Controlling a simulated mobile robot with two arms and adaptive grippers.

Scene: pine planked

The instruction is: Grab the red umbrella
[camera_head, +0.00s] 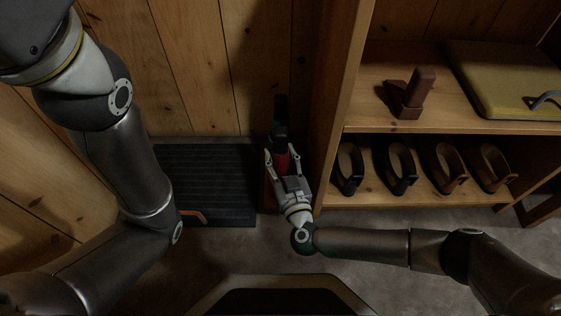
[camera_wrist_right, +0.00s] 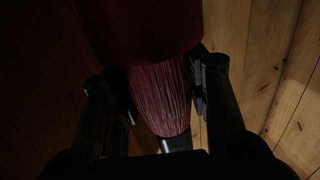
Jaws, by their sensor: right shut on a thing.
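The red umbrella (camera_head: 282,158) stands between the planked wall and the shelf's side panel, with a dark upper part rising above the red. My right gripper (camera_head: 283,163) is around it from the front, one finger on each side. In the right wrist view the umbrella's dark red body (camera_wrist_right: 160,95) fills the space between the two fingers (camera_wrist_right: 160,100), and the gripper is shut on it. The umbrella's lower end is hidden behind the gripper. My left arm comes in from the left, but its gripper is not visible.
A shelf unit (camera_head: 350,80) stands close to the right of the umbrella. It holds a brown block-like object (camera_head: 410,95), a yellow-green cushion-like case (camera_head: 505,80) and several dark looped objects (camera_head: 398,170). A dark ribbed mat (camera_head: 215,180) lies to the left.

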